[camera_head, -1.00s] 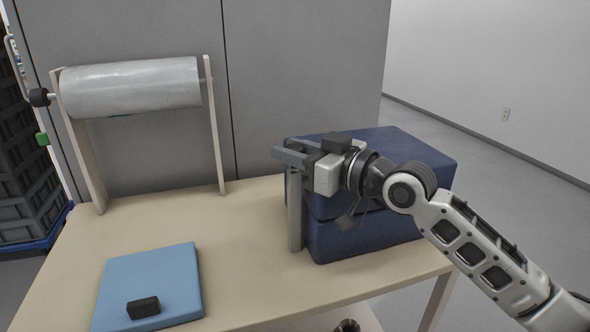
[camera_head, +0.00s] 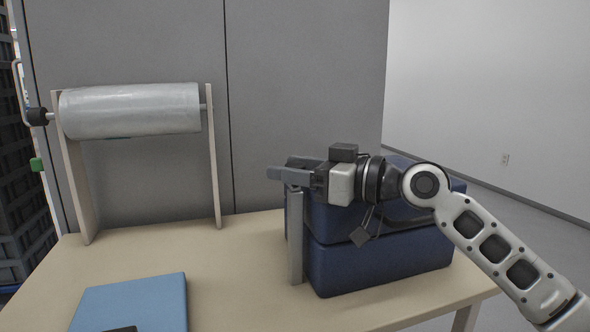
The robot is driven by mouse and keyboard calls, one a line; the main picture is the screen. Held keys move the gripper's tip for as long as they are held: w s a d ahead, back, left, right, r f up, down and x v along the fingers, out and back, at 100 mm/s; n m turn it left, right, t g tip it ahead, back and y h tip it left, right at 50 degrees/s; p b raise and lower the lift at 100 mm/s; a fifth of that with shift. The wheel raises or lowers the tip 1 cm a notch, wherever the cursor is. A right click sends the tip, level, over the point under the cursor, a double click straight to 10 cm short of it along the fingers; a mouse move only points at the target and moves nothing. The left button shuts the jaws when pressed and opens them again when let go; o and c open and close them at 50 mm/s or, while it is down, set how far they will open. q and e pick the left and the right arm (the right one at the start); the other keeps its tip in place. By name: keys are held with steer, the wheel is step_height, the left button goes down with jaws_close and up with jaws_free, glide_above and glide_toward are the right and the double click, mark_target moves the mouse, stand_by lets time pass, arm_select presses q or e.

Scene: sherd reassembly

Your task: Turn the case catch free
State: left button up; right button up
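The case (camera_head: 385,262) is a dark blue box with a lid seam, standing at the right end of the table. A grey upright bar (camera_head: 296,240) stands at its left front edge. My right gripper (camera_head: 284,170) reaches in from the right, level with the case's upper part, with its fingers pointing left just over the top of the bar. The fingers look slightly apart, but whether something is between them is hidden. I cannot make out the catch itself; the gripper and wrist cover that area.
The wooden table (camera_head: 235,275) is clear between the case and a light blue mat (camera_head: 135,300) at the front left. A wrapped roll (camera_head: 130,110) on a wooden stand is at the back left, before a grey partition (camera_head: 300,80).

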steer(key=shift+d, duration=0.1)
steer(key=v, duration=1.6)
steer(key=shift+s, duration=0.1)
